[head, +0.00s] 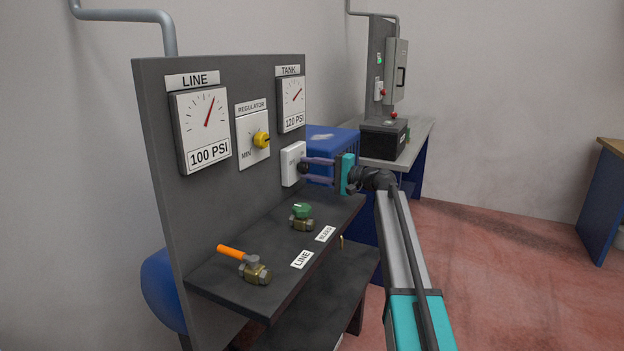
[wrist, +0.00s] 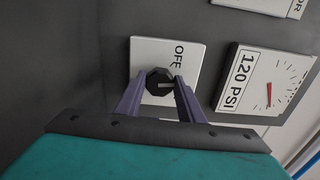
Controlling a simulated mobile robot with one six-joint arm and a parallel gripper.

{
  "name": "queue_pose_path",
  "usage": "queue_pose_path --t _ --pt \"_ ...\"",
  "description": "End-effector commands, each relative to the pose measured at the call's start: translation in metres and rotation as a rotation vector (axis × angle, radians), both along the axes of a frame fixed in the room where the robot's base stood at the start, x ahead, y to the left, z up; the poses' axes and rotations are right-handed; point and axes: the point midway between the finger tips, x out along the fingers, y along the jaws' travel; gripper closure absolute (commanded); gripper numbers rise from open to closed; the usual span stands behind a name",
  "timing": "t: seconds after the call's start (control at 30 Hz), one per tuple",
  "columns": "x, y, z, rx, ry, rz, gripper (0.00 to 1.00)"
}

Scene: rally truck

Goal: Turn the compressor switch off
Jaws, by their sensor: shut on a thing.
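The compressor switch is a white plate (head: 292,164) with a black knob on the dark panel, below the TANK gauge. In the wrist view the plate (wrist: 146,52) carries an OFF label, and the black knob (wrist: 159,78) sits in its middle. A light line on the knob points roughly right in that view, with OFF above and to the right. My gripper (head: 307,167) reaches in from the right, its purple fingers shut on the knob. The fingertips (wrist: 161,86) flank the knob's sides and hide part of the plate.
The TANK gauge (head: 291,104) reads 120 PSI and the LINE gauge (head: 202,130) 100 PSI. A regulator with a yellow knob (head: 261,140) is left of the switch. An orange-handled valve (head: 257,270) and a green-handled valve (head: 302,217) are on the shelf below my gripper.

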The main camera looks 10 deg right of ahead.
Motion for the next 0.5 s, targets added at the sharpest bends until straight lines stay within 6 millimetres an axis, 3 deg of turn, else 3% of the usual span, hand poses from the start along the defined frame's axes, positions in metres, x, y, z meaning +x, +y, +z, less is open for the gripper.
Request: queue_pose_path --t 0.03,0.5 --pt "-0.0006 0.0022 -0.0073 -0.023 -0.028 0.006 0.88" --pt "-0.0005 0.0022 -0.0083 -0.236 -0.322 0.007 0.88"
